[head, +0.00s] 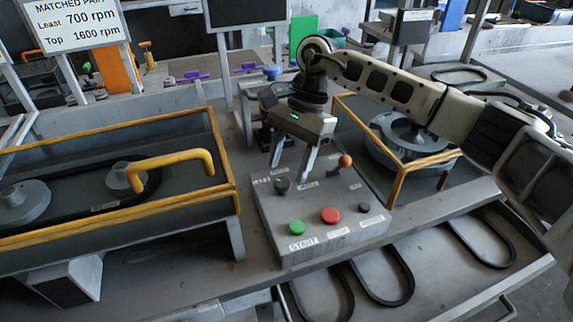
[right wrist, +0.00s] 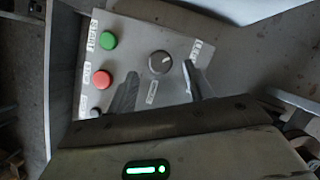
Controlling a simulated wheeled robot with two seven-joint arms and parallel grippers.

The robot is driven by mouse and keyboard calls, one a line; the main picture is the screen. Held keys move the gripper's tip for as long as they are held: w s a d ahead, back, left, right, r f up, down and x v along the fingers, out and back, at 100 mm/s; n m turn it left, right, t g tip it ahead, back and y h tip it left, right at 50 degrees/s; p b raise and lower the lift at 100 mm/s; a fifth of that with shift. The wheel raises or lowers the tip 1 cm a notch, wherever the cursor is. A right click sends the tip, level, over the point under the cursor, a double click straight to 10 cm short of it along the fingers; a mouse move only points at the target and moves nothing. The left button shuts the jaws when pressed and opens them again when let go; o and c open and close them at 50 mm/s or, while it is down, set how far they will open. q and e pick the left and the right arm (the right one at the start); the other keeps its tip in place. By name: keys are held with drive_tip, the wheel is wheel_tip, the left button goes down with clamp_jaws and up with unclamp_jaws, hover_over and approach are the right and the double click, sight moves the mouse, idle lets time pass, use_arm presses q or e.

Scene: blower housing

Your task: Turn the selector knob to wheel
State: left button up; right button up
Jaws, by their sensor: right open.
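The selector knob (head: 283,185) is a dark round knob on the top left of the grey control box (head: 268,225). In the right wrist view the knob (right wrist: 159,63) has a light pointer mark on its right side. Small labels sit around it; I cannot read them surely. My right gripper (head: 292,164) is open above the box, its two fingers pointing down near the knob. In the right wrist view the knob shows between and beyond the fingertips of the gripper (right wrist: 161,75), with no clear contact. My left gripper is not in view.
The box also carries a green button (head: 297,227), a red button (head: 330,215), a small dark button (head: 365,207) and an orange-tipped lever (head: 345,160). A yellow-railed guard (head: 160,170) stands left, another yellow frame (head: 398,180) right. Black belts (head: 395,285) lie in front.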

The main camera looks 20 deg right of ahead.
sight(282, 184)
drive_tip(key=shift+x, duration=0.9)
drive_tip(key=shift+a+f, duration=0.1)
drive_tip(key=shift+f, duration=0.1)
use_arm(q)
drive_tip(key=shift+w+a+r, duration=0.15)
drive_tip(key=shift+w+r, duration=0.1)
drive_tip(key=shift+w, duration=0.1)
use_arm(e)
drive_tip(key=c, duration=1)
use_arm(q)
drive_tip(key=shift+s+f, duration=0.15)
